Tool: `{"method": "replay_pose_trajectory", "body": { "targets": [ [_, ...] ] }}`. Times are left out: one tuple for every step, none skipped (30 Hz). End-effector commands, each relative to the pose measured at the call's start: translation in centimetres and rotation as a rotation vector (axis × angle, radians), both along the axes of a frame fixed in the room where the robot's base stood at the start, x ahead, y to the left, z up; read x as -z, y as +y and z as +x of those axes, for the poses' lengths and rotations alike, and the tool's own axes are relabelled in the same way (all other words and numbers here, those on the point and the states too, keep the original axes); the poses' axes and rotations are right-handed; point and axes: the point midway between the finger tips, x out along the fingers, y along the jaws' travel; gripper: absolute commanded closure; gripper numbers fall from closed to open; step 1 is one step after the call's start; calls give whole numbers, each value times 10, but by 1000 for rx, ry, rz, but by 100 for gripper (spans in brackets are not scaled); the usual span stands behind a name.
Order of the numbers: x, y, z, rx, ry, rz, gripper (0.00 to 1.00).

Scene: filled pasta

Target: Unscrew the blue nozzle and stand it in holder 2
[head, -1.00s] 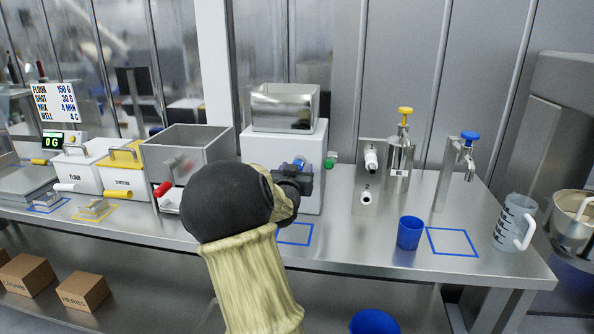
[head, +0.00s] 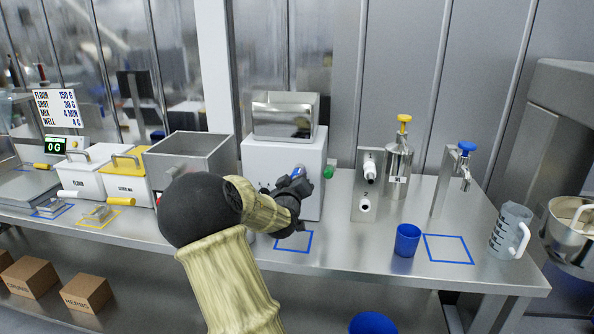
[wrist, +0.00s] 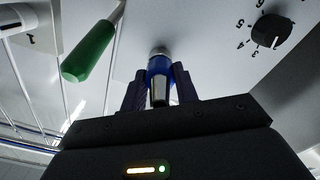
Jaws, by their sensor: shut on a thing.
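The blue nozzle (wrist: 160,66) is at a round metal fitting on the front of the white machine (head: 270,165). I cannot tell how far it is screwed in. My gripper (wrist: 158,88) is shut on the nozzle, one dark finger on each side. In the head view my gripper (head: 300,186) is at the machine's front, and only a bit of the nozzle (head: 299,170) shows past it. Holder 2 (head: 365,206) is the lower white fitting on the steel stand to the right, below the one marked 1.
A green handle (wrist: 90,50) sticks out beside the nozzle, and a numbered dial (wrist: 272,30) is on the other side. A yellow-topped dispenser (head: 398,155), a blue cup (head: 407,240) and a clear jug (head: 510,230) stand to the right. The front counter between machine and cup is clear.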

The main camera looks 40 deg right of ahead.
Motion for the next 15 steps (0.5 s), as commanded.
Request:
{"method": "replay_pose_trajectory", "body": {
  "targets": [
    [-4,0,0,1,64,-53,98],
    [-4,0,0,0,104,-87,98],
    [-4,1,0,-1,155,-131,98],
    [-4,0,0,0,193,-163,98],
    [-3,0,0,0,226,-192,98],
    [-3,0,0,0,263,-224,98],
    [-2,0,0,0,283,-240,98],
    [-1,0,-1,1,294,-251,98],
    [-1,0,-1,2,302,-258,98],
    [0,0,-1,1,302,-259,98],
    [0,0,-1,1,301,-259,98],
    [0,0,-1,1,300,-257,98],
    [0,0,-1,1,299,-257,98],
    [0,0,-1,1,299,-257,98],
    [0,-1,-1,2,299,-256,98]
  ]
}}
